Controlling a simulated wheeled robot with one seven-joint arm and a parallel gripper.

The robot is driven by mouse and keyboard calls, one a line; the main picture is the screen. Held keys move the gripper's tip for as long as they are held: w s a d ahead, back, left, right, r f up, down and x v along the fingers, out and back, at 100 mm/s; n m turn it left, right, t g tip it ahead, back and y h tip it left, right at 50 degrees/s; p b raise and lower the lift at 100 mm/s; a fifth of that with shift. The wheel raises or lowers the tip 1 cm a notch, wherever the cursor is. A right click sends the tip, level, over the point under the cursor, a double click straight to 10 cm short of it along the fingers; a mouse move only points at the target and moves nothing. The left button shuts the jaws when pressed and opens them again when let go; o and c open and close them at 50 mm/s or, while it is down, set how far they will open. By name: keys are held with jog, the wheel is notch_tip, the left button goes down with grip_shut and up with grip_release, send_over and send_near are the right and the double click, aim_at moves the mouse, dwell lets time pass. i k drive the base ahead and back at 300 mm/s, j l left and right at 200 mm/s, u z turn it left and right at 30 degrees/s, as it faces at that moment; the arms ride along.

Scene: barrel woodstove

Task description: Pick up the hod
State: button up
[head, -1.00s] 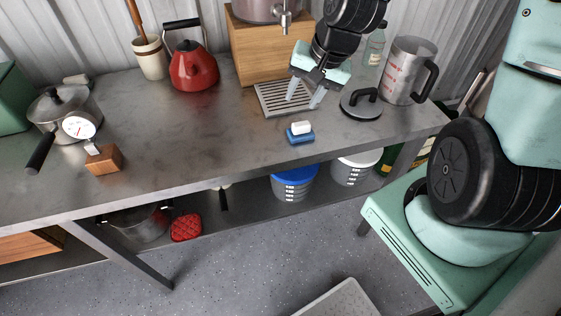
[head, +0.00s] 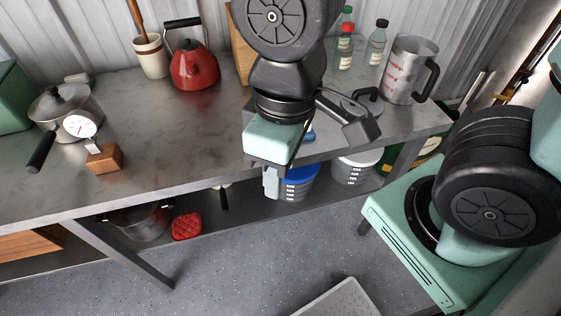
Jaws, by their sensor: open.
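I cannot make out a hod for certain in the head view. My gripper (head: 273,180) hangs over the front edge of the metal bench (head: 150,120), pointing down, open and with nothing seen in it. One fingertip shows clearly; the other is mostly hidden by the gripper body. Behind and below it a blue-lidded bucket (head: 298,187) stands on the lower shelf, partly covered by the gripper.
A red kettle (head: 195,68), a lidded pot (head: 70,105), a dial thermometer on a wood block (head: 104,159) and a metal jug (head: 408,70) stand on the bench. A grey slab (head: 340,300) lies on the open floor.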

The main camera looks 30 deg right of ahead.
aim_at(411, 58)
jog(key=z, duration=1.35)
jog(key=i+j+z, duration=0.1)
jog(key=z, duration=0.2)
jog(key=i+j+z, duration=0.1)
jog(key=z, duration=0.2)
jog(key=i, duration=0.05)
